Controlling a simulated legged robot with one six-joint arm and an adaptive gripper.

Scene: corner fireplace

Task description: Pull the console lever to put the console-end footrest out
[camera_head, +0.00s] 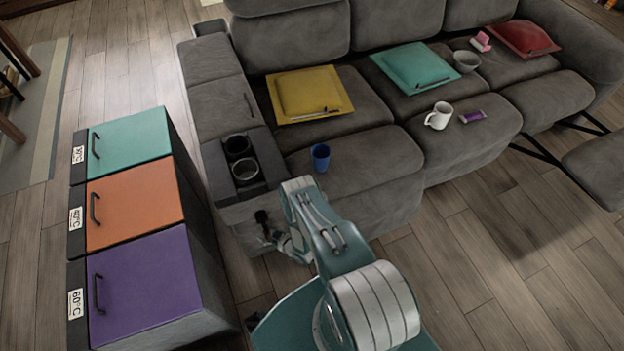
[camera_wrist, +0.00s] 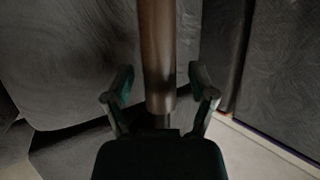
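The console (camera_head: 243,160) is the grey sofa's left-hand section, with two dark cup holders. In the wrist view, a brown, rod-like lever (camera_wrist: 157,45) stands between the two fingers of my gripper (camera_wrist: 160,86). The fingers are apart, with a narrow gap on each side of the lever. In the head view, my gripper (camera_head: 268,231) is at the console's front lower side; the lever is too small and dark there to tell from the fingers. The console-end footrest (camera_head: 375,208) is folded in, flush below its seat.
A blue cup (camera_head: 320,157) stands on the near seat edge. A white mug (camera_head: 439,116) and a purple packet (camera_head: 472,117) lie farther right. The far-right footrest (camera_head: 598,168) is out. A cabinet with teal, orange and purple lids (camera_head: 150,285) stands left, with a narrow floor gap.

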